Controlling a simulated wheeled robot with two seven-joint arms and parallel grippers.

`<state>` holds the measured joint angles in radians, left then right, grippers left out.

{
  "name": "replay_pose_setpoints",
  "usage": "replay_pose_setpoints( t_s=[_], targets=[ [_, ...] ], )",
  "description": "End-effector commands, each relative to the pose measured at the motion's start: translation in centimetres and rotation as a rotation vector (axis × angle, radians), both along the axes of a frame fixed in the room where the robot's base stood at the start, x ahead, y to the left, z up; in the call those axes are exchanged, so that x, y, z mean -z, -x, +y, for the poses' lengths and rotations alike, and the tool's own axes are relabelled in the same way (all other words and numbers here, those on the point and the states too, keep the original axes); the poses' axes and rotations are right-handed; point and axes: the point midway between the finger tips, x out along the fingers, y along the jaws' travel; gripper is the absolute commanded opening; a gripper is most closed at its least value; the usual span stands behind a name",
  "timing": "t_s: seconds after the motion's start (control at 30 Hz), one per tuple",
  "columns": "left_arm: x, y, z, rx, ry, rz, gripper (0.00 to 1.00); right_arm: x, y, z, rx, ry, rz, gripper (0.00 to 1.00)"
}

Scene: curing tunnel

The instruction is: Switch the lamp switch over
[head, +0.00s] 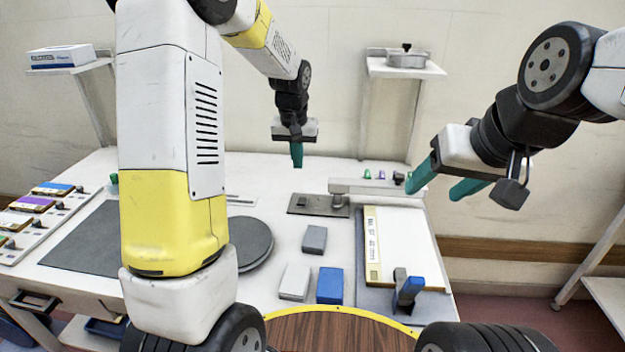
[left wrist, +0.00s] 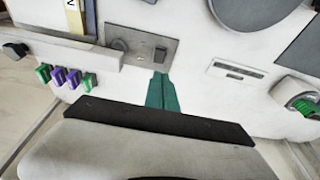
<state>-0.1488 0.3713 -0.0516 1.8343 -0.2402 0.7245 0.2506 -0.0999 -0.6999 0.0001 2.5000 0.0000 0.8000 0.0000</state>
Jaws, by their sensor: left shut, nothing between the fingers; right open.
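The lamp switch appears to be the small dark rocker (left wrist: 160,53) on a grey metal plate (left wrist: 140,40) in the left wrist view. In the head view the plate (head: 318,211) lies on the white bench; the rocker is too small there to read its position. My left gripper (head: 297,160) points down above the back of the bench, behind the plate, its teal fingers shut and empty. In the left wrist view its fingertips (left wrist: 160,76) appear just below the rocker; I cannot tell whether they touch. My right gripper (head: 440,186) is open and empty, at the right.
A grey bar (head: 385,187) runs right from a post by the plate. Small green and purple clips (left wrist: 70,82) stand behind it. A yellow-edged white board (head: 405,245), loose blocks (head: 314,239) and a round dark disc (head: 255,245) lie nearer me.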

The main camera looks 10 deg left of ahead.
Motion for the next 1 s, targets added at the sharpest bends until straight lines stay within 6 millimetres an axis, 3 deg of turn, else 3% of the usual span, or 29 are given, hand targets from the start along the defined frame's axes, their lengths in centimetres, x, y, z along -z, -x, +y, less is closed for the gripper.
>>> replay_pose_setpoints(
  t_s=[0.57,1.0],
  targets=[
    [1.3,-0.5,-0.1,-0.001,-0.004,0.006,0.00,0.0,0.0,0.0,0.000,0.000,0.000,0.61],
    [9.8,-2.5,0.0,0.000,-0.004,0.009,0.00,0.0,0.0,0.0,0.000,0.000,0.000,0.61]
  ],
)
